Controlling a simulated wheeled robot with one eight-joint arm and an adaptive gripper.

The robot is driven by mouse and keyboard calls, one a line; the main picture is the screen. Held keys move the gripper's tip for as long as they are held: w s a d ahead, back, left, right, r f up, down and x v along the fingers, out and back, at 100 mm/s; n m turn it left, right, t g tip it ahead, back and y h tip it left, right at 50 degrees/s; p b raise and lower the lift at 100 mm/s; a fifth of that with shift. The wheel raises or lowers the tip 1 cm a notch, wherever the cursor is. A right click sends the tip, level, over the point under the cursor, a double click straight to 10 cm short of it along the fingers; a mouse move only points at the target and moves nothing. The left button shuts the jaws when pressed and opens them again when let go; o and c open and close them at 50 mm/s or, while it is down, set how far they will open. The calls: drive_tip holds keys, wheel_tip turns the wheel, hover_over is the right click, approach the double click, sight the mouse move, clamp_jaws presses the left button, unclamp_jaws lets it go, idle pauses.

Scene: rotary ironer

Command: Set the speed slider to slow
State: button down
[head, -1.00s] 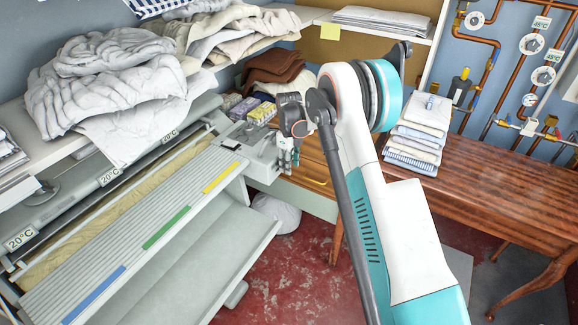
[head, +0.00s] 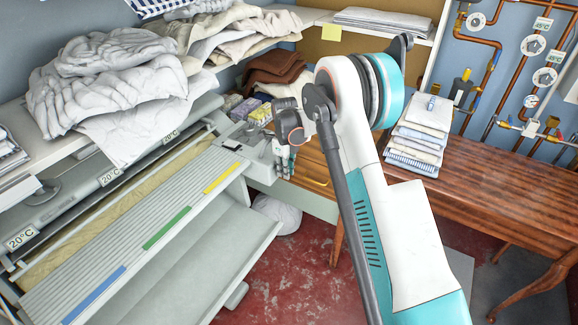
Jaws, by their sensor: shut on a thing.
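The rotary ironer (head: 140,215) fills the left side of the head view, with a slatted feed board marked with blue, green and yellow strips. Its grey control end (head: 259,160) is at the board's far right end. My gripper (head: 285,165) is at the right face of this end, fingers pointing down, small in view. It is shut on a small part there, which looks to be the speed slider. The slider itself is hidden behind the fingers, and its setting cannot be read.
Small boxes (head: 259,115) sit just behind the control end. Piled laundry (head: 105,85) lies above the ironer. A wooden table (head: 480,185) with folded cloths (head: 415,145) is at the right. Red floor (head: 295,265) lies open between.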

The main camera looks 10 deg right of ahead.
drive_tip(key=c, duration=1.6)
unclamp_jaws()
drive_tip(key=shift+s+a, duration=0.1)
drive_tip(key=shift+o, duration=0.2)
wheel_tip(320, 180, up, 12)
